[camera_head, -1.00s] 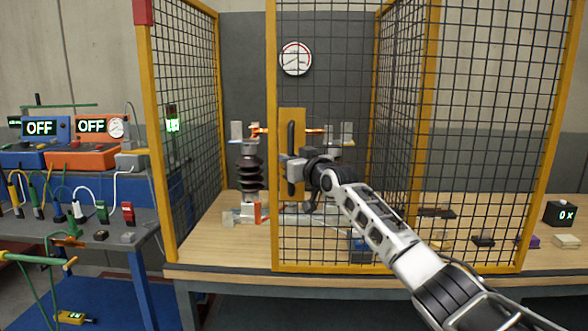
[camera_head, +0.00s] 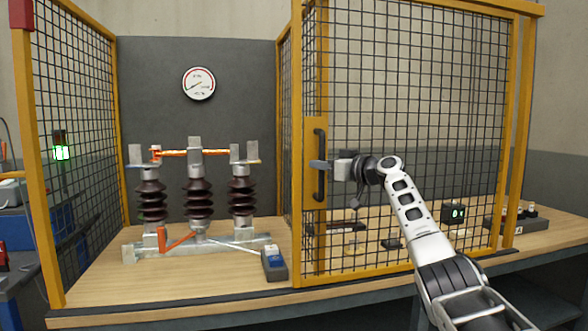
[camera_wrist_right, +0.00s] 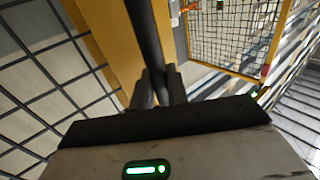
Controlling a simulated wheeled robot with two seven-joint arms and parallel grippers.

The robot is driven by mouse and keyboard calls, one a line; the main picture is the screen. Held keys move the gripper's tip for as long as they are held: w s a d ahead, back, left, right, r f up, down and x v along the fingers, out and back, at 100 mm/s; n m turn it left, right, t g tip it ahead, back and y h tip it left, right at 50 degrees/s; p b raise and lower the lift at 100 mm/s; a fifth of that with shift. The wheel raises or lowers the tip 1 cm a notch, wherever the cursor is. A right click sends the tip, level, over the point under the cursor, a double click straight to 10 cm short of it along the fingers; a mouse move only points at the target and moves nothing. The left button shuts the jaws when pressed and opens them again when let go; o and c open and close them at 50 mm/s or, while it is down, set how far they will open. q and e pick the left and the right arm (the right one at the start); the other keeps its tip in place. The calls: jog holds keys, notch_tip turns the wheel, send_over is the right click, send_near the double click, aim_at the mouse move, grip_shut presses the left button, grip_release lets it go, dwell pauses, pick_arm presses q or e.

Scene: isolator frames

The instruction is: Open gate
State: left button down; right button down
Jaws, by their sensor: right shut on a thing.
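The gate (camera_head: 309,198) is a yellow-framed black mesh panel at the front of the cage. It stands over the right part of the cage front, leaving a wide opening at the left. Its black upright handle (camera_head: 319,189) sits on a yellow plate at the gate's left edge. My right gripper (camera_head: 322,165) is shut on the middle of this handle. In the right wrist view the dark handle bar (camera_wrist_right: 144,35) runs down between the fingers (camera_wrist_right: 158,88). My left gripper is in neither view.
Several dark ribbed insulators (camera_head: 199,200) with an orange bar on top stand in the open left part. A blue-grey box (camera_head: 274,263) lies near the table's front edge. A round gauge (camera_head: 199,83) hangs on the back wall. Small items and a display box (camera_head: 453,214) are at right.

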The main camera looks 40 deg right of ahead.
jog(key=d, duration=0.1)
jog(key=s+d, duration=0.1)
jog(key=shift+s+d+r, duration=0.15)
jog(key=shift+s+d, duration=0.15)
jog(key=shift+d, duration=0.1)
jog(key=c, duration=1.5)
grip_release()
jog(key=shift+o, duration=0.2)
jog(key=shift+w, duration=0.1)
